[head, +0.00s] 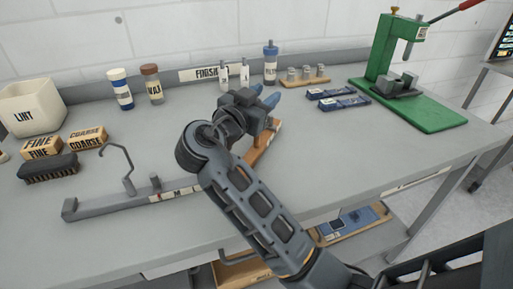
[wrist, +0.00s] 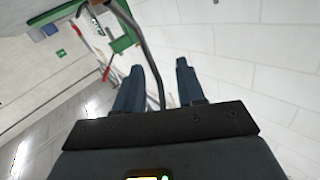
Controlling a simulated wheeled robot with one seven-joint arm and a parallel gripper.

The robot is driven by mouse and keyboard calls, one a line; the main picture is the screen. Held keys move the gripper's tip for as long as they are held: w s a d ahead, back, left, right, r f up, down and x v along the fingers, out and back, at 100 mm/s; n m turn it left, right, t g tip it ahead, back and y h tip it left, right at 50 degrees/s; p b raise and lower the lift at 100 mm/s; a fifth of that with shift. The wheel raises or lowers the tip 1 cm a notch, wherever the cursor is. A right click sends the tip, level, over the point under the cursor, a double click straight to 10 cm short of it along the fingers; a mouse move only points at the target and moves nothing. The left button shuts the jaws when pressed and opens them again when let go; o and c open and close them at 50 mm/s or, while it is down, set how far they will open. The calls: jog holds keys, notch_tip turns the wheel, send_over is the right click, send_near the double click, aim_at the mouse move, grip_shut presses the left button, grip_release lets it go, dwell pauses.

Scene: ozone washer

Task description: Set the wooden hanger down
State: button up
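The wooden hanger (head: 264,142) shows in the head view as a short tan bar partly hidden behind my arm, low over the grey workbench top; I cannot tell whether it touches it. My gripper (head: 267,96) is above it, with blue fingers pointing away to the right. In the wrist view a dark curved wire (wrist: 149,62), seemingly the hanger's hook, passes between the two fingers of my gripper (wrist: 160,66). The fingers stand apart with a clear gap to the wire's right, the wire nearer the left finger.
A grey hook-ended bar (head: 112,203) with lettering lies left of my arm. Wooden blocks, a dark brush (head: 48,168) and a LINT bin (head: 30,107) are further left. Bottles stand at the back. A green press (head: 402,80) is at the right. The bench's right front is clear.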

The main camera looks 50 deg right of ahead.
grip_shut()
dwell(1.3)
